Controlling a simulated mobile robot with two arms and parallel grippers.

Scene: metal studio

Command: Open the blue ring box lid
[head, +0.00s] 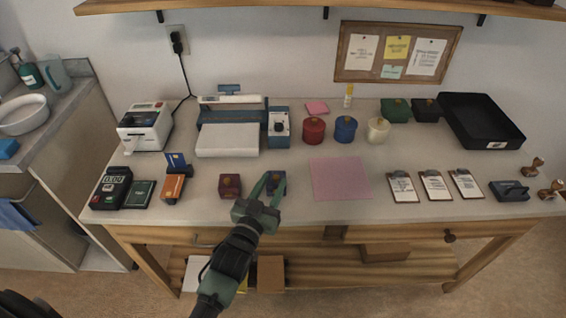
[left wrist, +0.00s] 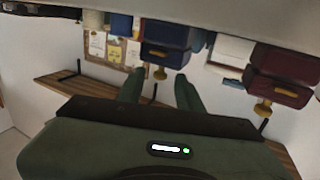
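The blue ring box (head: 276,180) stands near the front edge of the table, partly hidden by my left gripper. The left wrist view, which is upside down, shows this box (left wrist: 168,34) with a gold clasp (left wrist: 160,73) on its front. Its lid looks shut. My left gripper (head: 270,186) is at the front of the box. Its two green fingers are spread apart (left wrist: 160,92), with the clasp seen between them. Nothing is visibly held; contact with the lid cannot be told. My right gripper is not in view.
A dark red ring box (head: 230,186) stands just left of the blue one; it also shows in the left wrist view (left wrist: 285,75). A pink sheet (head: 340,178) lies to the right. Red, blue and cream round boxes (head: 345,130) stand behind. An orange card holder (head: 173,187) is further left.

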